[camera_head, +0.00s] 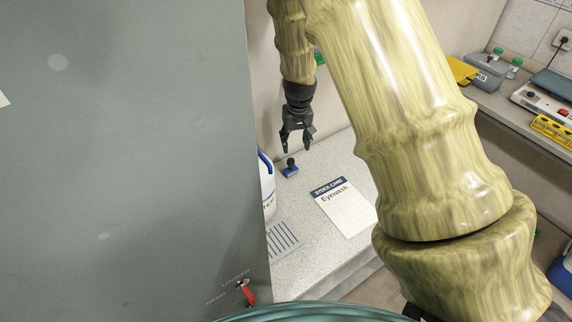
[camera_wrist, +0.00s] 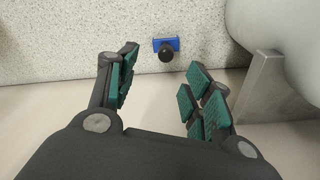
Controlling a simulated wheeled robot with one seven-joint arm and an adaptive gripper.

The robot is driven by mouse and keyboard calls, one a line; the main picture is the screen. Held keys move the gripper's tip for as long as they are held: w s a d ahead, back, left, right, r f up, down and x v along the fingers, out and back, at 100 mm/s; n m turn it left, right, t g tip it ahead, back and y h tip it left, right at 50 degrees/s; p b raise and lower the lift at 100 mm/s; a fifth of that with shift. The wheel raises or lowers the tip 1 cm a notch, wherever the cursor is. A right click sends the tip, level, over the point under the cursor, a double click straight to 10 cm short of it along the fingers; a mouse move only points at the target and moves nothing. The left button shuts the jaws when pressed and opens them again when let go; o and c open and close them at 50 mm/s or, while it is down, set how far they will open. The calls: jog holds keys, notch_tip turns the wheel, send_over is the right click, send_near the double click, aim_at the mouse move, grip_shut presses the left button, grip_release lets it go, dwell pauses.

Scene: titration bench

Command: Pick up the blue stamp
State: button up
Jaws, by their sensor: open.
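The blue stamp (camera_head: 290,168) has a dark round knob on top and stands on the speckled bench, left of the stock card. My gripper (camera_head: 297,147) hangs above and close to it, pointing down, with its fingers apart and nothing between them. In the wrist view the stamp (camera_wrist: 166,47) shows beyond the fingertips, in the gap between them and apart from both. The open fingers (camera_wrist: 160,75) have green pads.
The "Eyewash" stock card (camera_head: 344,206) lies on the bench (camera_head: 315,248). A white bottle (camera_head: 267,190) with a blue handle stands left of the stamp, partly hidden by the grey panel (camera_head: 130,150). A striped grey piece (camera_head: 284,240) lies nearer. A pale rounded object (camera_wrist: 285,35) is at right in the wrist view.

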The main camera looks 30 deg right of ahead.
aim_at(291, 159)
jog(key=shift+w+a+f+b, duration=0.1)
jog(key=shift+w+f+b, duration=0.15)
jog(key=shift+f+b, duration=0.95)
jog(key=shift+w+f+b, duration=0.2)
jog(key=shift+f+b, duration=0.5)
jog(key=shift+f, duration=0.85)
jog(key=shift+f+b, duration=0.4)
jog(key=shift+b, duration=0.05)
jog(key=f, duration=0.1)
jog(key=f+b, duration=0.2)
jog(key=shift+w+a, duration=0.3)
jog(key=shift+w+f+b, duration=0.1)
jog(key=shift+f+b, duration=0.45)
grip_shut()
